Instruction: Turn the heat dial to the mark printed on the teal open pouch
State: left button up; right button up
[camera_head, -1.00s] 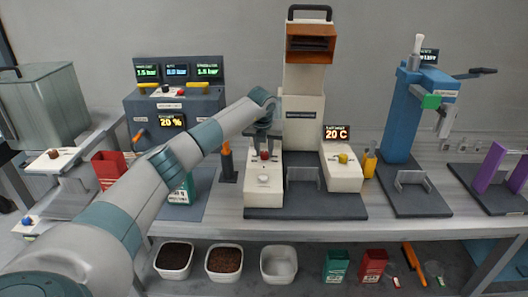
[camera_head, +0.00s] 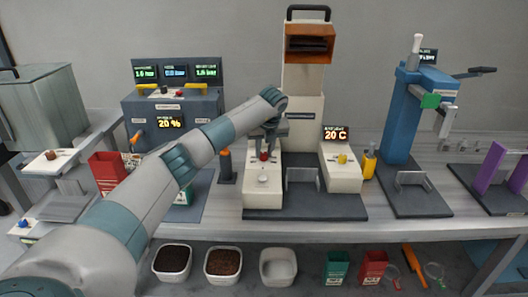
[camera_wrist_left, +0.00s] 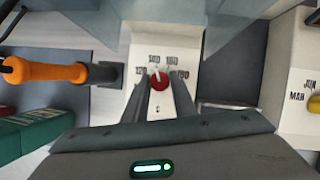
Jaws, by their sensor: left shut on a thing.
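The red heat dial (camera_head: 264,156) is on the white front block of the tall sealing machine, beside a white knob. My left gripper (camera_head: 268,148) reaches down over the dial, shut on it. In the left wrist view the fingers hold the red dial (camera_wrist_left: 159,80) from both sides; number marks are printed around it, small and hard to read. A pale line on the dial points up, between the two upper marks. A teal pouch (camera_head: 183,193) stands on the table, mostly behind my arm; its print is unreadable. Another teal pouch (camera_head: 336,268) is on the lower shelf. My right gripper is not in view.
An orange-handled tool (camera_head: 226,163) stands just left of the dial. The machine's display (camera_head: 336,134) reads 20 C above a yellow dial (camera_head: 342,159). A red pouch (camera_head: 107,172) stands at left. Bins of dark grains (camera_head: 173,276) are on the shelf. A blue press (camera_head: 402,115) stands right.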

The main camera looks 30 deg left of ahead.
pick_arm(q)
jog(key=o, duration=1)
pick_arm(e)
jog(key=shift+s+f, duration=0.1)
pick_arm(q)
jog(key=shift+o, duration=0.2)
jog(key=shift+r, duration=0.1)
jog(key=shift+s+d+r, duration=0.1)
jog(key=shift+r, duration=0.3)
jog(key=b+v, duration=0.3)
jog(key=v, duration=1.3)
jog(key=shift+r, duration=0.2)
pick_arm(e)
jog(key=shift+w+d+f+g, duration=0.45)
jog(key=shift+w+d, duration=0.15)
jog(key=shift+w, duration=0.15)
pick_arm(q)
jog(key=shift+d, duration=0.1)
